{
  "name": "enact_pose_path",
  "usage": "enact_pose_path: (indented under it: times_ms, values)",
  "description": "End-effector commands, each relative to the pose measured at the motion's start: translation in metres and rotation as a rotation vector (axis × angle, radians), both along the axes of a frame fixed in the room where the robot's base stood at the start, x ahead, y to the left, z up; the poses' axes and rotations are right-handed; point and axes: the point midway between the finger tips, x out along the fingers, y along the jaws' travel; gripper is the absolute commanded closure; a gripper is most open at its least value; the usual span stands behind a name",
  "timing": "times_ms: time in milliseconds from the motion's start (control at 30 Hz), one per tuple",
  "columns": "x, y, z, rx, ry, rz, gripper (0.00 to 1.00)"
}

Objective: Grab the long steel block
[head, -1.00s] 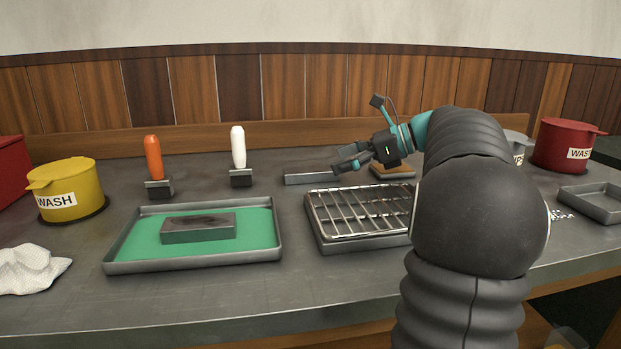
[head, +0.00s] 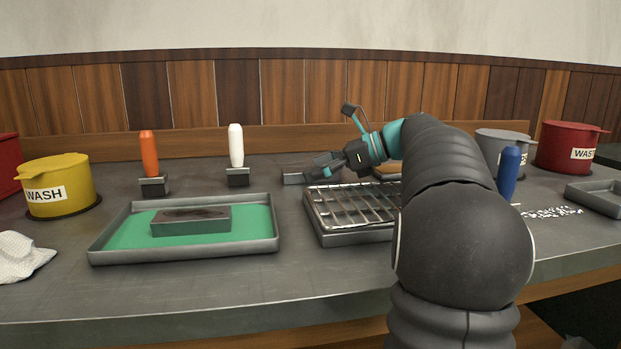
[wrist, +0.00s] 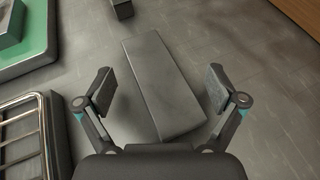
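The long steel block (wrist: 160,85) is a flat grey bar lying on the bench top. In the wrist view its near end lies between the two fingers of my gripper (wrist: 160,95), with a gap on each side. The fingers are open. In the head view the left end of the block (head: 293,178) shows just beyond the wire rack, and my gripper (head: 318,168) is over its right part and hides it.
A wire rack on a tray (head: 350,208) stands just in front of the block. A tray with a green mat (head: 112,238) is at the left. White-handled (head: 236,145) and orange-handled (head: 149,153) tools stand left of the block. A blue handle (head: 508,172) stands right of my arm.

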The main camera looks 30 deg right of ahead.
Motion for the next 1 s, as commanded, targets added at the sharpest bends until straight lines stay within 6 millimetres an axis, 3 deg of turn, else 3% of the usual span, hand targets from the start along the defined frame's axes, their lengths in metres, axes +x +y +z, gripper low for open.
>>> enact_pose_path:
  times_ms: [33,67,367,800,1000]
  values:
    - [0.000,0.000,0.000,0.000,0.000,0.000,0.16]
    - [0.000,0.000,0.000,0.000,0.000,0.000,0.23]
    - [0.000,0.000,-0.001,0.001,0.002,0.000,0.98]
    - [0.000,0.000,0.001,0.000,0.000,0.000,1.00]
    - [0.000,0.000,0.016,-0.001,-0.003,0.000,1.00]
